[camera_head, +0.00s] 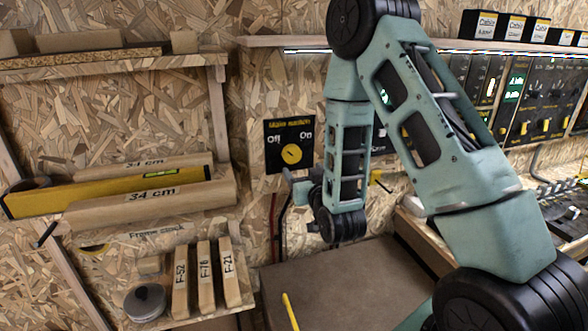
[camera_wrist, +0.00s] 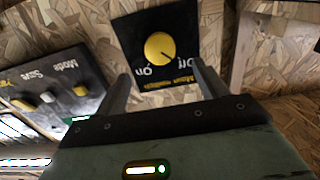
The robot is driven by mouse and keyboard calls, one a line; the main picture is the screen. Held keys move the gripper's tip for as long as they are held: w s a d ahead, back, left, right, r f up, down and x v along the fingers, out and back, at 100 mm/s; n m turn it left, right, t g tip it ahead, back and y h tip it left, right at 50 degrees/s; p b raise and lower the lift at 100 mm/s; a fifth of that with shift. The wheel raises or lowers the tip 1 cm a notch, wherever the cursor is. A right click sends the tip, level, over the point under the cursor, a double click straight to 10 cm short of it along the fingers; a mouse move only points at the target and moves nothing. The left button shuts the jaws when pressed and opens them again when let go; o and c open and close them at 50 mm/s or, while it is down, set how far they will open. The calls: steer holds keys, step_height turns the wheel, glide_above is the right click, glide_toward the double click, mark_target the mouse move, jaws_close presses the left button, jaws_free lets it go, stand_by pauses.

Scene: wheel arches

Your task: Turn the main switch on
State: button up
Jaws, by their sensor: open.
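The main switch is a round yellow knob (camera_head: 291,153) on a black panel on the chipboard wall, with "Off" at its upper left and "On" at its upper right. In the wrist view the panel appears upside down, with the knob (camera_wrist: 160,47) near the top middle. The dark mark on the knob points toward "Off". My gripper (camera_wrist: 165,84) is open and empty, its fingers apart on either side below the knob in that view. In the head view my gripper (camera_head: 291,182) is just below the panel, apart from the knob.
Another black panel with yellow and white controls (camera_wrist: 48,97) is at the left of the wrist view. In the head view, a shelf with wooden pieces and a yellow level (camera_head: 110,190) is at left. A brown worktop (camera_head: 345,285) lies below my arm.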

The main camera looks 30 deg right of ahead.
mark_target(293, 156)
steer(key=p+x, duration=0.2)
steer(key=x, duration=0.5)
steer(key=shift+w+d+r, duration=0.1)
steer(key=shift+w+d, duration=0.05)
steer(key=shift+w, duration=0.15)
steer(key=shift+w+d+p, duration=0.2)
steer(key=shift+w+p, duration=0.15)
steer(key=shift+w, duration=0.35)
steer(key=shift+c, duration=0.3)
steer(key=c, duration=0.9)
